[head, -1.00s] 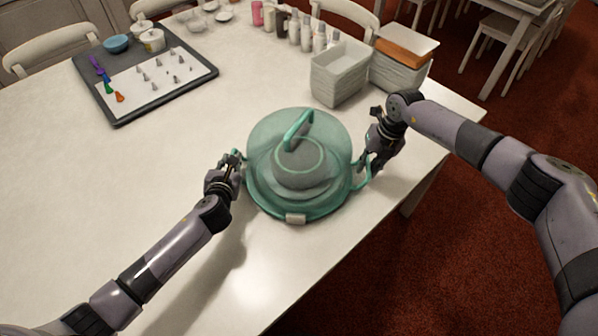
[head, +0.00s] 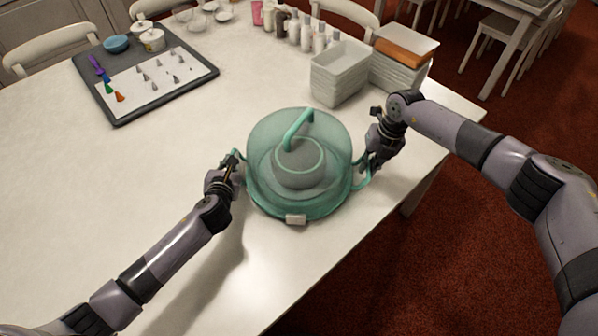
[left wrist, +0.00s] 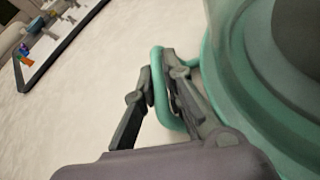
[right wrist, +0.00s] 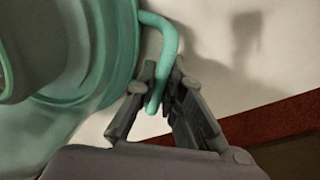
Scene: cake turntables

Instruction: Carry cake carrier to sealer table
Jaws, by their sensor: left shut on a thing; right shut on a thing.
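The cake carrier (head: 330,190) is a green see-through dome on a round base, with a loop handle on top, a pale latch at the front and a side handle on each side. A round grey shape shows inside it. It is upright at the white table (head: 60,180); I cannot tell whether it touches the top. My left gripper (head: 234,164) is shut on the left side handle, which shows in the left wrist view (left wrist: 159,75). My right gripper (head: 368,168) is shut on the right side handle, which shows in the right wrist view (right wrist: 168,40).
A dark tray (head: 122,118) with piping tips lies at the back left, near a blue bowl (head: 116,43). Several bottles (head: 306,34) and stacked white containers (head: 338,75) stand at the back right. The table's right edge is close to the carrier. Chairs stand around.

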